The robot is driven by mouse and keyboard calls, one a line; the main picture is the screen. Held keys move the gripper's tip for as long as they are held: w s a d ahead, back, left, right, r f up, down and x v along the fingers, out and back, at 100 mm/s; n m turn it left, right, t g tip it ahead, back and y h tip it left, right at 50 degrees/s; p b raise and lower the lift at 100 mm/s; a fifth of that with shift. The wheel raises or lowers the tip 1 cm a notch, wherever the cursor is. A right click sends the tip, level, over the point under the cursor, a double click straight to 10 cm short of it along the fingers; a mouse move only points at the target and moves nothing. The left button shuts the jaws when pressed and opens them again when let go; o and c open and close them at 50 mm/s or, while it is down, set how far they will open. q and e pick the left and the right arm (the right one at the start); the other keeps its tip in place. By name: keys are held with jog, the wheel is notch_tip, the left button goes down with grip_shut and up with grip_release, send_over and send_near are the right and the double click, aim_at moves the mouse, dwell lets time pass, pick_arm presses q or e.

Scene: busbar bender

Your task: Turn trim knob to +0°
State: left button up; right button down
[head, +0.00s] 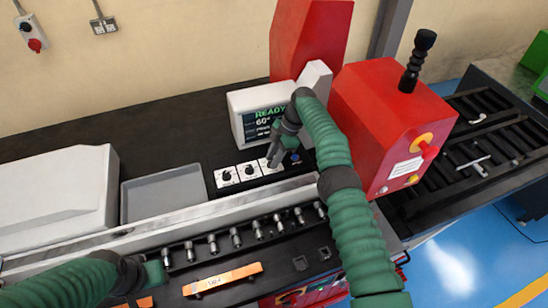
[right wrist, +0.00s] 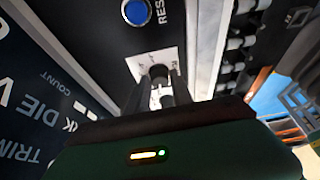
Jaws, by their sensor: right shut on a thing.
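Three black knobs on white plates stand in a row on the dark console. My right gripper (head: 273,158) reaches down over the rightmost plate (head: 270,168), beside a blue button (head: 295,157). In the right wrist view, its two fingers are closed on the black trim knob (right wrist: 159,73), on a white plate. The knob's pointer and the plate's label are too hidden to read. The display (head: 264,120) shows READY and 60°; its smaller lines are not legible in the head view. My left gripper (head: 150,276) is at the lower left, away from the knobs, its fingers unclear.
The other two knobs (head: 226,175) (head: 249,171) sit left of my right gripper. A grey tray (head: 163,194) lies further left. A red machine housing (head: 385,120) stands close on the right. A metal rail and a row of rollers (head: 235,238) run in front.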

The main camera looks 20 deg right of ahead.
jog(key=shift+s+f, duration=0.15)
jog(key=shift+f, duration=0.2)
jog(key=c, duration=1.2)
grip_release()
jog(key=shift+a, duration=0.1)
jog(key=shift+c, duration=0.2)
jog(key=shift+o, duration=0.6)
jog(key=shift+w+r, duration=0.1)
jog(key=shift+w, duration=0.15)
